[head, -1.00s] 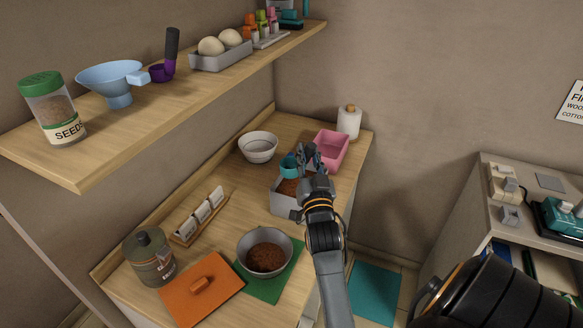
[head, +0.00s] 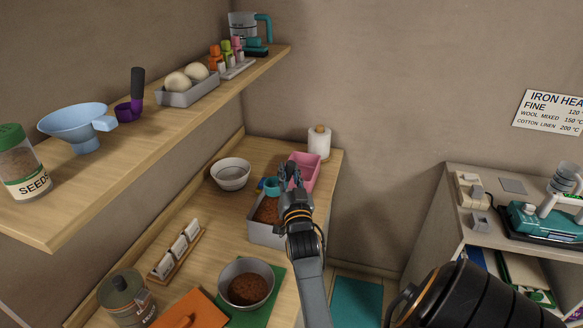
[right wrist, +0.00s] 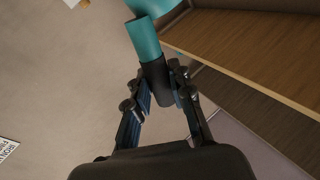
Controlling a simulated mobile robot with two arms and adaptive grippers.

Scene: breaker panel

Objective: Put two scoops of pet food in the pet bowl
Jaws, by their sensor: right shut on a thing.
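The pet bowl (head: 246,264) is a grey metal bowl on a green mat at the front of the counter, with brown pet food inside. A grey bin (head: 262,233) farther back holds more brown pet food. My right gripper (head: 291,180) is over the back right of this bin, shut on a teal scoop (head: 271,186). In the right wrist view the scoop's dark handle (right wrist: 158,84) is between the fingers, and its teal part (right wrist: 145,40) points away. The inside of the scoop is hidden. My left gripper is not in view.
A white bowl (head: 231,176), a pink tub (head: 306,167) and a paper roll (head: 319,143) stand behind the bin. A wall shelf (head: 150,125) overhangs the left.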

